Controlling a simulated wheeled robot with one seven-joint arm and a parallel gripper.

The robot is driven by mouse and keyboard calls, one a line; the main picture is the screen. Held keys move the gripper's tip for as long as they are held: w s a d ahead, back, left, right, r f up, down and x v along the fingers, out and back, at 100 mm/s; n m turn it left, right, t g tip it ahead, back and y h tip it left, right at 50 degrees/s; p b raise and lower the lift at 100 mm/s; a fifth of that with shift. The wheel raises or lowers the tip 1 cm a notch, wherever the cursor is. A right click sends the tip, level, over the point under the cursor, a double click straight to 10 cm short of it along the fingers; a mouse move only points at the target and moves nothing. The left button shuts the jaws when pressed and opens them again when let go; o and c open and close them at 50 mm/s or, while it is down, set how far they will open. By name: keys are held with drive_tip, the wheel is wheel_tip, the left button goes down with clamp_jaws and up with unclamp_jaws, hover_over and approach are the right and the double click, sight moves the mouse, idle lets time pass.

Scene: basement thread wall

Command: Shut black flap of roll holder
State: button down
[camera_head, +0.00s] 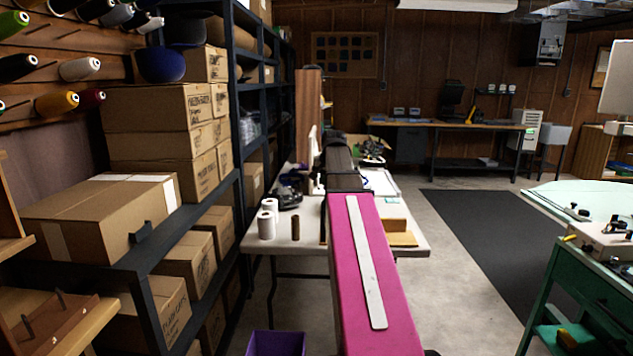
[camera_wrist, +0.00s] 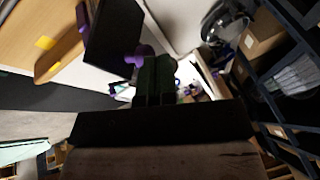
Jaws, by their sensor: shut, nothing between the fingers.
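In the wrist view, my gripper (camera_wrist: 157,64) shows as two dark fingers side by side, shut and empty. A flat black panel (camera_wrist: 114,32) with purple bits at its edge lies just beyond and to the left of the fingertips. It looks like the black flap of the roll holder, but I cannot tell for sure, nor how far open it stands. I cannot tell whether the fingers touch it. In the head view my arm reaches forward over the white table (camera_head: 415,240), and the roll holder cannot be made out there.
White rolls (camera_head: 267,222) and a small brown spool (camera_head: 295,225) stand on the table's left. A tall brown board (camera_head: 308,115) rises behind. Shelves with cardboard boxes (camera_head: 150,115) line the left. A green bench (camera_head: 585,290) stands right; the dark floor mat (camera_head: 495,235) is clear.

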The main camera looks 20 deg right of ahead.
drive_tip(key=d+y, duration=0.1)
drive_tip(key=s+d+t+y, duration=0.1)
drive_tip(key=d+y, duration=0.1)
drive_tip(key=shift+s+d+f+m, duration=0.15)
drive_tip(key=shift+s+f+m, duration=0.05)
drive_tip(key=shift+f+m, duration=0.2)
drive_tip(key=s+d+f+m+t+y, duration=0.1)
drive_tip(key=s+d+f+t+y, duration=0.1)
drive_tip(key=d+f+t+y, duration=0.1)
drive_tip(key=shift+d+f+m+y, duration=0.3)
drive_tip(key=shift+d+f+y, duration=0.4)
drive_tip(key=shift+y, duration=0.5)
drive_tip(key=shift+d, duration=0.1)
